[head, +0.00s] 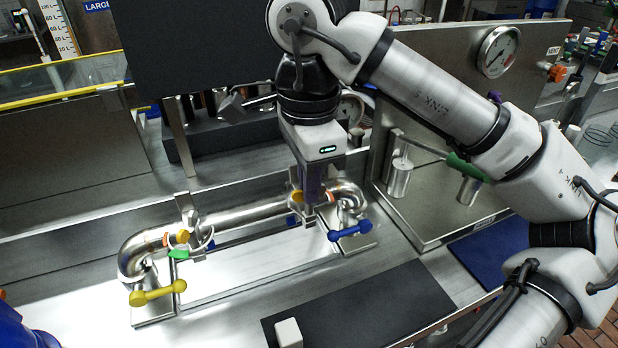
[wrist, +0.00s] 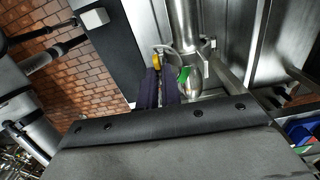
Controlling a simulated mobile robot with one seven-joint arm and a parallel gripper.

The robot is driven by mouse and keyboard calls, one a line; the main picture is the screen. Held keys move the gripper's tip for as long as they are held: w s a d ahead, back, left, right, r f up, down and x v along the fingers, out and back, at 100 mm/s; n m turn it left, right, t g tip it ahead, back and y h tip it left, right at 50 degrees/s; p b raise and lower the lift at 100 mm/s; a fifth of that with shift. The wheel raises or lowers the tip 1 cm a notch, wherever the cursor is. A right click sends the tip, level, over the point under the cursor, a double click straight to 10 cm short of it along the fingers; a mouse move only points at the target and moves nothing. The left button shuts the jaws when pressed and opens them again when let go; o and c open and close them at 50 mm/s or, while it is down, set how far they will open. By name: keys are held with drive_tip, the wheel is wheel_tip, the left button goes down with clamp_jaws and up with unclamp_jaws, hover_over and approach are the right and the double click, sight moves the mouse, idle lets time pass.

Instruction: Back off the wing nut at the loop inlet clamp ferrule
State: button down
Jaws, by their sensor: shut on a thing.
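A polished pipe loop (head: 245,215) bends down at both ends, with a clamp at each end. My gripper (head: 311,206) points down at the right-hand clamp ferrule, whose orange ring (head: 332,196) shows beside it. A yellow wing nut (head: 297,196) shows at the gripper's left edge. In the wrist view the purple fingers (wrist: 160,80) are shut at this yellow wing nut (wrist: 156,62), beside the clamp (wrist: 190,48) and a green tag (wrist: 184,74). The fingers hide part of the nut. The left-hand clamp has its own yellow wing nut (head: 183,237). No inlet label is legible.
A yellow lever (head: 158,292) stands at the left pipe foot and a blue lever (head: 350,231) at the right, close to my gripper. A steel panel with a gauge (head: 497,52) rises at the right. A dark mat (head: 375,310) with a white block (head: 288,332) lies in front.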

drive_tip(key=c, duration=1.6)
unclamp_jaws()
wheel_tip(320, 180, up, 14)
drive_tip(key=shift+f+p, duration=0.1)
drive_tip(key=shift+p, duration=0.6)
